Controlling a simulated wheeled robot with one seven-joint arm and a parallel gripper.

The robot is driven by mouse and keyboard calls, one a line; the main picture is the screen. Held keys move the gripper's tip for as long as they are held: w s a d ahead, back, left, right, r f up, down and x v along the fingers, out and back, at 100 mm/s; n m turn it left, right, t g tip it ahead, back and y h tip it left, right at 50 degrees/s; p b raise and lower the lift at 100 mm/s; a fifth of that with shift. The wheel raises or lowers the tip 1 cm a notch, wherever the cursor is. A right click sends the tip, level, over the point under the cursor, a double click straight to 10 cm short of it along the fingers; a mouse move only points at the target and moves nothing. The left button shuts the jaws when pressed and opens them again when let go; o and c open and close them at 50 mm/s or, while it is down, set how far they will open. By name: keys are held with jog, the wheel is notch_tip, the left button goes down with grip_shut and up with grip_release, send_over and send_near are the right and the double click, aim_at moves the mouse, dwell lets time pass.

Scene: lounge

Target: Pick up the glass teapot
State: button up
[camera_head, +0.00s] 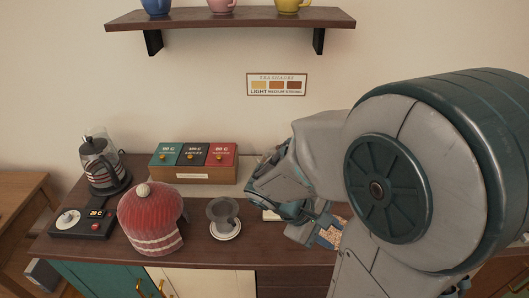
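I cannot make out a separate glass teapot; one may be hidden behind my arm or under the red knitted cover. A clear glass kettle-like vessel (101,160) with dark and red bands stands upright at the left of the counter, on a black base. My gripper (300,222) is low over the right half of the counter, far to the right of that vessel. My arm covers much of that area. The fingers are partly hidden, so I cannot tell whether they are open or hold anything.
A red knitted dome cover (151,217) sits in front of the glass vessel. A grey strainer-like cup (222,212) is on a white saucer (225,235). A tea box (194,174) with several coloured compartments stands behind. A shelf (230,17) with cups hangs above the counter (200,258).

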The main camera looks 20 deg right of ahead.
jog(key=w+a+f+n+t+h, duration=0.1)
jog(key=w+f+n+t, duration=0.2)
jog(key=w+n+t, duration=0.1)
jog(key=w+a+f+n+t+h+b, duration=0.1)
jog(key=w+f+n+t+h, duration=0.1)
jog(key=w+n+t, duration=0.3)
jog(key=w+a+f+n+t+h, duration=0.1)
jog(key=w+n+t, duration=0.4)
jog(key=n, duration=0.6)
jog(key=shift+w+a+f+h, duration=0.15)
jog(key=shift+w+f+h, duration=0.1)
jog(key=shift+w+f, duration=0.45)
jog(key=shift+w+a+f+h, duration=0.15)
jog(key=shift+w+f+h, duration=0.1)
jog(key=shift+w+f, duration=0.4)
jog(key=shift+w+f+t, duration=0.15)
jog(key=shift+w+t, duration=0.05)
jog(key=shift+t, duration=0.2)
jog(key=p+x, duration=0.1)
jog(key=x, duration=0.5)
jog(key=p+x, duration=0.2)
jog(key=x, duration=0.5)
jog(key=shift+w+f, duration=0.25)
jog(key=shift+c, duration=0.3)
grip_shut()
